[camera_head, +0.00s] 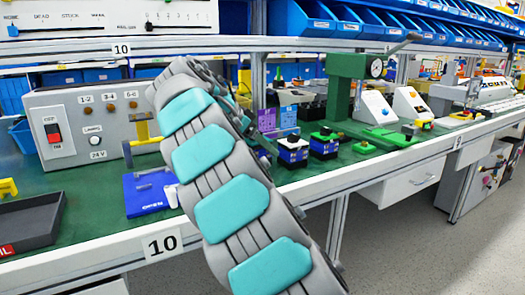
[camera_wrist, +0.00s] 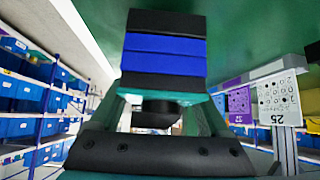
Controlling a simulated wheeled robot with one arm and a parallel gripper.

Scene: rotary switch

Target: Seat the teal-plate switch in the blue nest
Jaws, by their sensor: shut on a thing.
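In the wrist view my gripper (camera_wrist: 163,104) is shut on the teal-plate switch (camera_wrist: 164,55). Its body is a stack of black and blue layers, pointing away from the palm. A thin edge of teal plate (camera_wrist: 200,98) shows at the fingers, and a black knob (camera_wrist: 158,113) points toward the palm. In the head view my own arm hides the gripper and I cannot make out the held switch. A blue fixture marked OPEN (camera_head: 143,200), probably the nest, sits on the green bench left of my arm; a grey part lies across it.
A grey control box (camera_head: 85,125) stands behind the fixture and a dark tray (camera_head: 30,222) lies at left. Right of my arm are two block-shaped switches (camera_head: 293,150) (camera_head: 324,143) and a green press (camera_head: 340,95). Purple and white panels (camera_wrist: 238,103) show in the wrist view.

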